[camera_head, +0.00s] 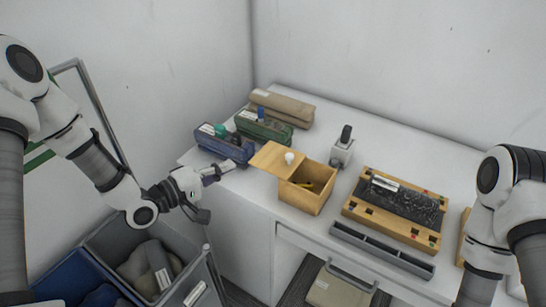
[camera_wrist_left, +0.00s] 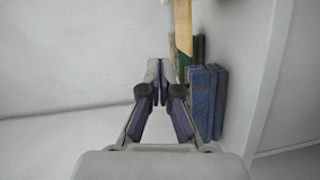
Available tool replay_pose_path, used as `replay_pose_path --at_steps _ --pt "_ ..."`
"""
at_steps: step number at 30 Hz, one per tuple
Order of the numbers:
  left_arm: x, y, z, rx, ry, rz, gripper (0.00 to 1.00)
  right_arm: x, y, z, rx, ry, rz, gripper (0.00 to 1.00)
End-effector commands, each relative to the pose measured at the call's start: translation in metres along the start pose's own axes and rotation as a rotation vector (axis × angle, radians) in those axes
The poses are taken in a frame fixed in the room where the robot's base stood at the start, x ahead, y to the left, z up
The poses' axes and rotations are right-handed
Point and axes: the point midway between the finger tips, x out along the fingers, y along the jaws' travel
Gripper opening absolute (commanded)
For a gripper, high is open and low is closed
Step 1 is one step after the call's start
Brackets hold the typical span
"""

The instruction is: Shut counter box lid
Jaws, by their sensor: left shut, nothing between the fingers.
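The wooden counter box (camera_head: 304,198) stands on the white counter, its inside showing with a small yellowish item in it. Its lid (camera_head: 268,157) is open, leaning out to the left of the box. A white knob (camera_head: 289,158) shows at the lid's right side. My left gripper (camera_head: 226,168) is shut and empty, left of the lid and apart from it, by the counter's left edge. In the left wrist view its fingertips (camera_wrist_left: 158,68) meet, and a wooden strip that looks like the lid (camera_wrist_left: 183,30) is beyond them. My right arm shows at the right; its gripper is out of view.
A blue binder-like box (camera_head: 222,146) sits close behind my left gripper, with a green one (camera_head: 263,128) and a brown bundle (camera_head: 283,106) behind. A stamp (camera_head: 343,147) and a wooden tray with a black pad (camera_head: 397,207) stand right of the box. A grey bin (camera_head: 195,270) is below left.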

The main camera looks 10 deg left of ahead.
Motion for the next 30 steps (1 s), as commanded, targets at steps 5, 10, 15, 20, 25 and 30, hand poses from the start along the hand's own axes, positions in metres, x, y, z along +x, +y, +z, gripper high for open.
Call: replay_pose_path --at_steps 5,10,15,20,25,30 --pt "0.021 -0.001 0.003 0.007 -0.009 -0.008 0.0 -0.004 0.0 0.0 0.001 0.0 0.0 0.93" --pt "0.057 0.0 0.003 0.007 -0.009 -0.008 0.0 -0.015 0.0 0.0 0.0 0.0 0.0 0.93" --pt "0.095 0.001 0.003 0.006 -0.009 -0.007 0.0 -0.026 0.0 0.0 0.001 0.0 0.0 0.93" --pt "0.116 0.0 0.021 0.003 -0.01 -0.009 0.0 -0.038 0.0 0.0 0.0 0.0 0.0 0.93" --pt "0.126 -0.002 0.03 0.002 -0.005 -0.007 0.0 -0.042 0.0 0.0 0.001 0.0 0.0 0.93" --pt "0.127 -0.003 0.031 0.002 -0.004 -0.007 0.0 -0.041 0.0 0.0 0.001 0.0 0.0 0.93"
